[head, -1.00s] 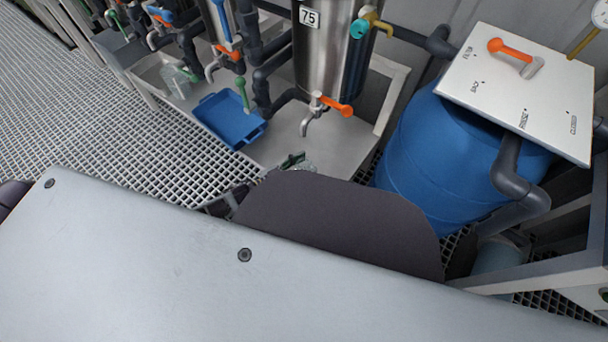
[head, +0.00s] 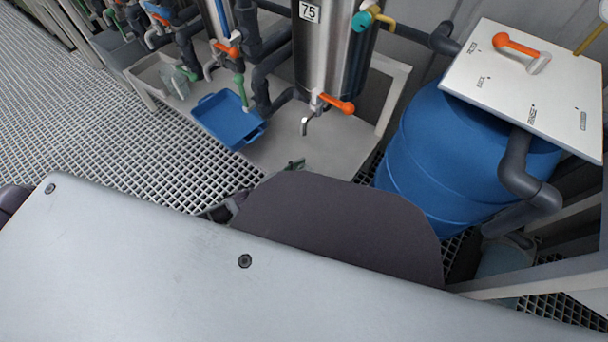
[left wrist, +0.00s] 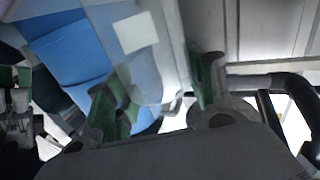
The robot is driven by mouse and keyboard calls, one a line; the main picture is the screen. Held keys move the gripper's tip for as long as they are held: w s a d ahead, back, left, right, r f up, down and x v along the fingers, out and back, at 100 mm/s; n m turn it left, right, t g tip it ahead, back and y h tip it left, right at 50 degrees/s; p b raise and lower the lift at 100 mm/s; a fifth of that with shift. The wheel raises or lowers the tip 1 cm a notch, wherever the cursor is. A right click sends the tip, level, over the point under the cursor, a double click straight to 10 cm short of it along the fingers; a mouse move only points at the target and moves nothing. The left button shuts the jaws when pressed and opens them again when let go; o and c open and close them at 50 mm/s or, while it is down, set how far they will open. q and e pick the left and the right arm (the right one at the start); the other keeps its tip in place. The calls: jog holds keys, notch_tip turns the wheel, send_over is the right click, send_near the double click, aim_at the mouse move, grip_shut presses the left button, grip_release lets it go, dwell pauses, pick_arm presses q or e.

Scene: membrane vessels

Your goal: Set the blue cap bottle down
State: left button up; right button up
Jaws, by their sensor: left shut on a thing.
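In the left wrist view, my left gripper (left wrist: 160,98) has its green-padded fingers on either side of a pale, translucent bottle (left wrist: 158,70), taken as the blue cap bottle, and is shut on it. A white label-like patch shows above the fingers. The cap cannot be made out with certainty. In the head view, only a green fingertip of the left gripper (head: 294,165) shows past my dark body edge, over the front of the grey bench (head: 345,150); the held bottle is mostly hidden there. My right gripper is not in view.
A blue tray (head: 226,122) lies on the bench, left of a steel vessel (head: 330,45) marked 75 with an orange-handled tap (head: 336,104). A clear container (head: 178,82) stands farther left. A blue drum (head: 465,150) stands at right. The bench front between tray and drum looks clear.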

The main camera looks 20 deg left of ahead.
pick_arm(q)
jog(key=shift+f, duration=0.2)
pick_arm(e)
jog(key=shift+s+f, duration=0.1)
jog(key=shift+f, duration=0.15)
pick_arm(q)
jog(key=shift+f, duration=0.15)
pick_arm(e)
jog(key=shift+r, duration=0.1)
pick_arm(q)
jog(key=o, duration=1)
jog(key=shift+r, duration=0.2)
jog(key=p+v, duration=0.4)
jog(key=v, duration=0.8)
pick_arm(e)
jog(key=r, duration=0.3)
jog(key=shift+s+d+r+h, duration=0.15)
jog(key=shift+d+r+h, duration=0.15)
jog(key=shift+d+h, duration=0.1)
